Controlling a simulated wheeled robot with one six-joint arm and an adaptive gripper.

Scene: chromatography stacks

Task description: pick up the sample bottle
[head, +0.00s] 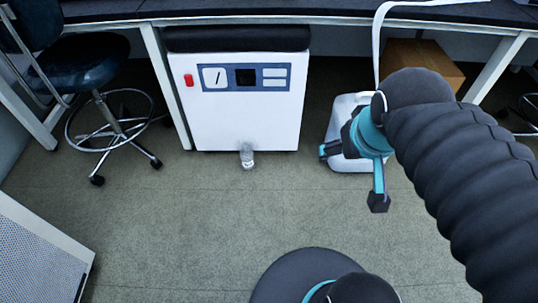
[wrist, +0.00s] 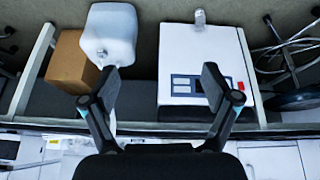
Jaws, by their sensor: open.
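The sample bottle (head: 247,157) is small and clear with a white lower part. In the head view it stands on the floor at the front foot of a white cabinet. In the wrist view, which is upside down, the bottle (wrist: 199,20) shows at the top, right of centre, beyond the cabinet's edge. My gripper (head: 354,176) is open and empty, to the right of the bottle and well apart from it. In the wrist view its two fingers (wrist: 160,84) are spread wide with nothing between them.
The white cabinet (head: 245,120) stands under the bench (head: 330,17). A white jug (wrist: 110,35) is partly hidden behind my gripper in the head view. A cardboard box (head: 425,60) is at the back right. A stool (head: 85,65) stands left. The floor before the bottle is clear.

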